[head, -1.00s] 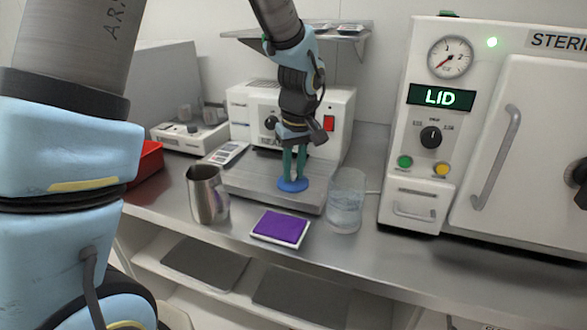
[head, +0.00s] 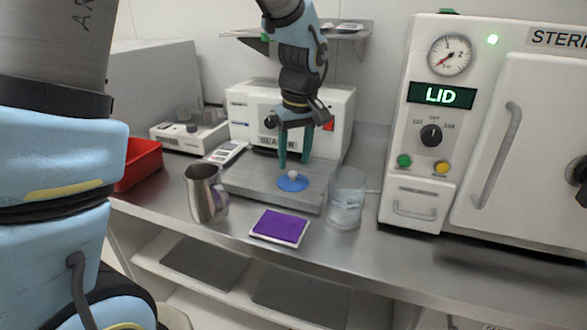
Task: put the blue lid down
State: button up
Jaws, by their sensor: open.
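The blue lid (head: 291,183) is a round disc with a small pale knob on top. It lies flat on the grey metal plate (head: 250,185) in front of the white sealer (head: 252,112). My gripper (head: 294,162) is above and just behind the lid, pointing down. Its two green fingers are spread apart, with nothing between them. The fingertips are clear of the lid's knob.
A clear glass jar of liquid (head: 346,200) stands right of the lid. A metal pitcher (head: 205,194) stands to the left and a purple pad (head: 280,227) lies in front. The steriliser (head: 422,190) is at right, a red bin (head: 141,163) at left.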

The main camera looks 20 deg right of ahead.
aim_at(297, 185)
notch_tip(297, 185, up, 8)
jog(key=s, duration=0.1)
jog(key=shift+b, duration=0.4)
jog(key=shift+s, duration=0.1)
